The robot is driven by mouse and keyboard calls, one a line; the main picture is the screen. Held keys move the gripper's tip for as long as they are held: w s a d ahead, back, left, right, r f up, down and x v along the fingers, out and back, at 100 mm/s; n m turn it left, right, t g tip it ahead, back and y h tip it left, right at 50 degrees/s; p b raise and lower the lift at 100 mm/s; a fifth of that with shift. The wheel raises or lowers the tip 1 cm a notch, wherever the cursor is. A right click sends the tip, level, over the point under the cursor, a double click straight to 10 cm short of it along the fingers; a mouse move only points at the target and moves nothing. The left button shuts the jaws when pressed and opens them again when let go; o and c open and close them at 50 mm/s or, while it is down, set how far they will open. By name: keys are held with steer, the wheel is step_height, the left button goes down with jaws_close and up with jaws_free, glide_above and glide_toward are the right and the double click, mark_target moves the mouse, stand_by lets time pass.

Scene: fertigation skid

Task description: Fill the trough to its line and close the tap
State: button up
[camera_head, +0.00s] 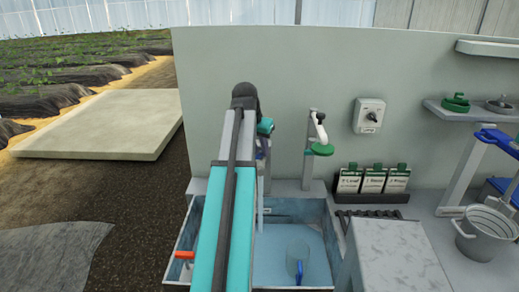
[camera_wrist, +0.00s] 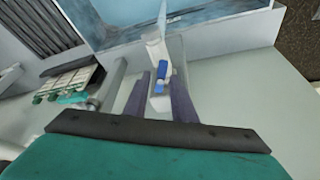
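The trough (camera_head: 190,232) stands at the bottom middle of the head view, with pale blue water (camera_head: 283,238) in it. I cannot make out its line. Gaps show between the lever and the fingers. In the head view my arm hides most of this tap and the gripper.
A second tap (camera_head: 318,130) with a green disc is on the wall, right of my arm. A switch box (camera_head: 369,116), labelled packets (camera_head: 372,181), a metal bucket (camera_head: 482,233) and a grey box (camera_head: 397,258) stand to the right. An orange handle (camera_head: 184,255) is on the trough's left side.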

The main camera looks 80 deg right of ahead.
steer(key=shift+o, duration=0.2)
steer(key=b+v, duration=0.2)
steer(key=v, duration=1.1)
steer(key=shift+a+r+b, duration=0.2)
steer(key=shift+r+b, duration=0.15)
steer(key=shift+w, duration=0.1)
steer(key=shift+o, duration=0.6)
